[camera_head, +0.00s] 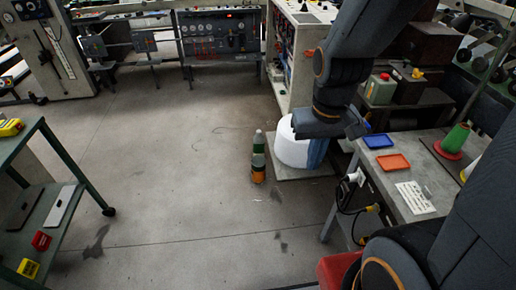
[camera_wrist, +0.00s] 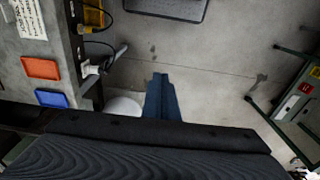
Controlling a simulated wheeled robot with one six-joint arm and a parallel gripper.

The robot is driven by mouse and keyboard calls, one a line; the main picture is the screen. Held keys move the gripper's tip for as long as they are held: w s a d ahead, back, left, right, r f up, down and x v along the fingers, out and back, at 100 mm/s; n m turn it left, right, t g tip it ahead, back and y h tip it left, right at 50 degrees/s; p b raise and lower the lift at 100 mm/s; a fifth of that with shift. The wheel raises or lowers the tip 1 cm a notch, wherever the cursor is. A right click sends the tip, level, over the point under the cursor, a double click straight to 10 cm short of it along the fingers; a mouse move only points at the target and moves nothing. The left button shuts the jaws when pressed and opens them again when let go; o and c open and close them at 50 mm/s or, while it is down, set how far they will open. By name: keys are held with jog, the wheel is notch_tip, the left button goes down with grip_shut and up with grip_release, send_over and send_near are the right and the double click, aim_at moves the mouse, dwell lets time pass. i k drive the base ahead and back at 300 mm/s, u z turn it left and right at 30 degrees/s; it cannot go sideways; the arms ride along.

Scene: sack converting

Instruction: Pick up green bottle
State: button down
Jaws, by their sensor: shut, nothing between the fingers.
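The green bottle (camera_head: 258,148) stands upright on the floor in the head view, with a pale cap and an orange and dark lower part. My gripper (camera_head: 315,163) hangs to the right of the bottle, apart from it, in front of a white round container. Its blue fingers also show in the wrist view (camera_wrist: 160,78), closed together with nothing between them. The bottle is not visible in the wrist view.
The white container (camera_head: 290,148) stands on a floor slab right of the bottle. A grey workbench (camera_head: 425,172) at right holds a blue tray (camera_head: 378,141), an orange tray (camera_head: 393,162) and a green cone (camera_head: 455,138). A green-framed cart (camera_head: 42,130) stands left. Floor left of the bottle is open.

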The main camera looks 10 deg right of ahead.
aim_at(259, 139)
jog(key=u, duration=0.2)
jog(key=i, duration=0.25)
jog(key=u, duration=0.8)
jog(key=i, duration=1.4)
jog(key=z, duration=0.9)
jog(key=i, duration=0.6)
jog(key=z, duration=0.7)
